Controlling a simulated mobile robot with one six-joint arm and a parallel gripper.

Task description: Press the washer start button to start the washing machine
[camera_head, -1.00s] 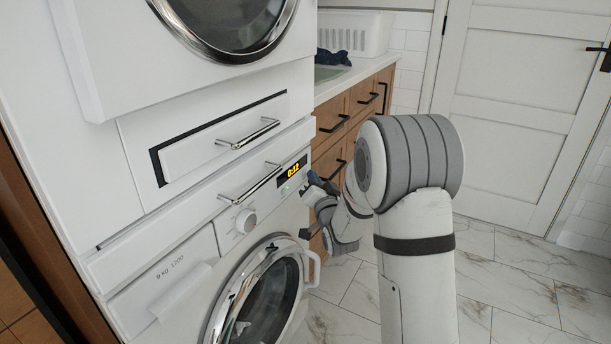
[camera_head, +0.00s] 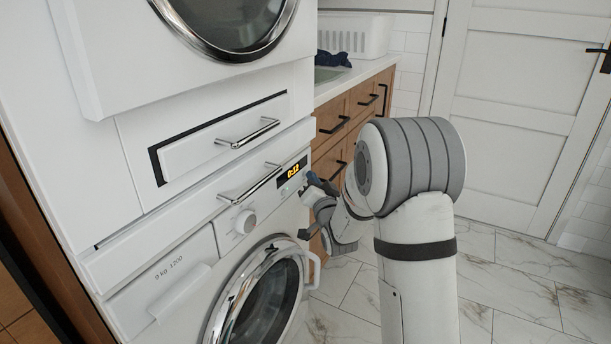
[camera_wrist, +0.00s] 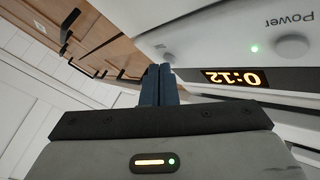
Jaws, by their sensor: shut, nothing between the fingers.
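The washing machine (camera_head: 190,262) is the lower white machine, with a round glass door. Its panel has a dial (camera_head: 245,221) and a lit display (camera_head: 293,171) reading 0:12. The display is upside down in the wrist view (camera_wrist: 235,78), near the Power button (camera_wrist: 293,45) and a green light (camera_wrist: 254,49). A small round feature (camera_wrist: 161,46) lies past my fingertips; I cannot read a label on it. My gripper (camera_wrist: 161,70) is shut and empty, beside the display end of the panel. In the head view, my gripper (camera_head: 311,179) is partly hidden by my arm; contact cannot be told.
A second machine (camera_head: 95,60) is stacked above, with a handled drawer (camera_head: 225,135) between. The washer door's handle (camera_head: 314,270) sticks out below my gripper. Wooden cabinets (camera_head: 345,112) with dark handles stand close behind. The tiled floor (camera_head: 520,290) at right is clear.

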